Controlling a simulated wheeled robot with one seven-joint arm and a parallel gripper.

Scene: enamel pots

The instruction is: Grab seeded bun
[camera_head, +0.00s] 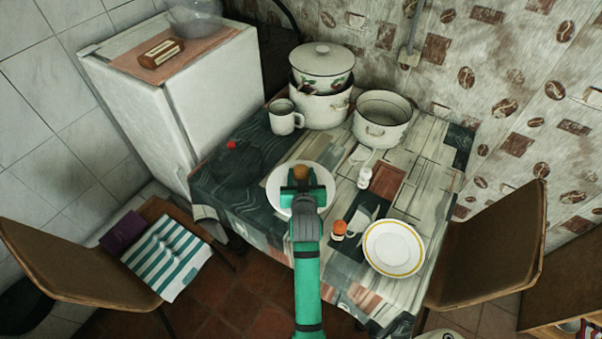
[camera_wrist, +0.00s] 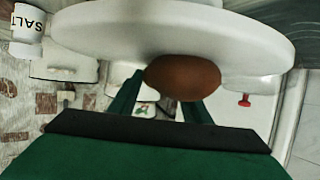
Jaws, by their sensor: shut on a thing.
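The bun (camera_head: 301,172) is a small round brown thing over the white plate (camera_head: 276,188) near the middle of the table. In the wrist view the bun (camera_wrist: 184,76) is a smooth brown oval in front of the plate (camera_wrist: 170,30); seeds cannot be made out. My gripper (camera_head: 302,184) reaches over the plate from the front and is shut on the bun. In the wrist view its green fingers (camera_wrist: 163,98) stand on either side of the bun. Whether the bun still touches the plate cannot be told.
A salt shaker (camera_head: 365,177), an orange-topped egg cup (camera_head: 339,230) and a yellow-rimmed plate (camera_head: 394,249) stand right of my gripper. A dark kettle (camera_head: 236,164) is left. A mug (camera_head: 284,118), stacked pots (camera_head: 321,106) and an open pot (camera_head: 381,119) are behind.

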